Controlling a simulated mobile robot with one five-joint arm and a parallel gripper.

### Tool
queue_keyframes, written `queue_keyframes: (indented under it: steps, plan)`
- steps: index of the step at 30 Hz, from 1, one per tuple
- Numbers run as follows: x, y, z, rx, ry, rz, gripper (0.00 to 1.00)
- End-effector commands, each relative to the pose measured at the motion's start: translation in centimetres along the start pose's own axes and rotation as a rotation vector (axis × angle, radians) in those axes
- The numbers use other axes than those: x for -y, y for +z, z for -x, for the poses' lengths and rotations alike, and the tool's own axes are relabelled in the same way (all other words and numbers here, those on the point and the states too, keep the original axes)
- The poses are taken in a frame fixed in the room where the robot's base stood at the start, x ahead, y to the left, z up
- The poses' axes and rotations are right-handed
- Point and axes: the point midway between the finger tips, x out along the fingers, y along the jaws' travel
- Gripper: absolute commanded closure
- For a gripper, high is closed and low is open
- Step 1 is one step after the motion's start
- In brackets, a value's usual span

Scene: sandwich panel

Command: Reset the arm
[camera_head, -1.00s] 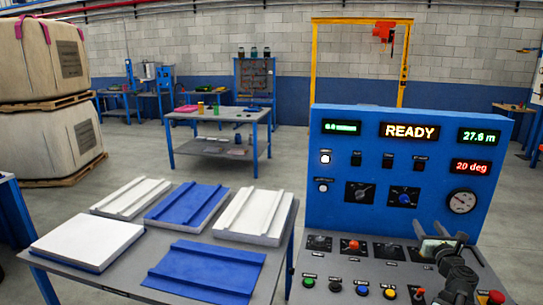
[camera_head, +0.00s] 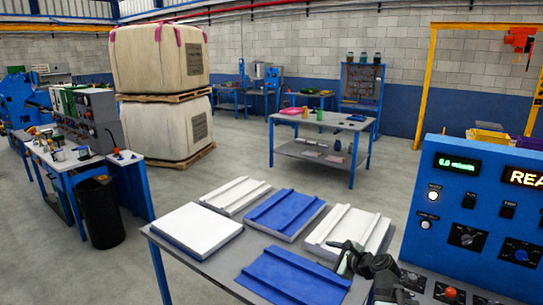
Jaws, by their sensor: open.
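My gripper (camera_head: 346,258) is at the lower right, its dark jaws open and empty. It shows in front of the right edge of the grey panel table (camera_head: 213,266), overlapping the near end of a white ridged panel (camera_head: 345,228); I cannot tell whether it touches it. My dark arm comes up from the lower edge beside it. On the table also lie a flat white panel (camera_head: 197,229), another white ridged panel (camera_head: 236,196), a blue ridged panel (camera_head: 284,213) and a thin blue ridged sheet (camera_head: 293,276).
The blue control console (camera_head: 478,190) stands close on the right, its display partly cut off. A black bin (camera_head: 100,212) and a bench with grey devices stand left. Stacked wrapped bales (camera_head: 162,60) and a workbench (camera_head: 322,122) are behind. Grey floor between is clear.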

Motion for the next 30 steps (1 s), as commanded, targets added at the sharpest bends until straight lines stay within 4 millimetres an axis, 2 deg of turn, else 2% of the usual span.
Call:
queue_keyframes:
  steps: [1, 3, 5, 6, 8, 10, 12, 16, 19, 28, 29, 30]
  plan:
    - [-2.6, 2.5, -1.1, -0.003, 0.090, 0.127, 0.45]
    - [-6.8, 4.6, -2.2, -0.013, 0.226, 0.333, 0.45]
    - [-10.3, 5.7, -2.6, -0.019, 0.353, 0.528, 0.45]
    - [-12.7, 6.0, -2.5, -0.023, 0.449, 0.677, 0.45]
    - [-15.7, 5.5, -1.7, -0.028, 0.602, 0.905, 0.45]
    - [-17.7, 3.2, 0.2, -0.036, 0.778, 1.139, 0.45]
    - [-18.4, 0.1, 2.6, -0.037, 0.943, 1.318, 0.45]
    - [-18.9, -3.1, 6.3, 0.029, 1.193, 1.546, 0.45]
    - [-19.4, -3.6, 7.6, 0.114, 1.275, 1.636, 0.45]
    - [-19.6, -3.2, 7.4, 0.157, 1.282, 1.682, 0.45]
    - [-19.6, -3.2, 7.4, 0.157, 1.281, 1.682, 0.50]
    - [-19.6, -3.2, 7.4, 0.157, 1.281, 1.681, 0.62]
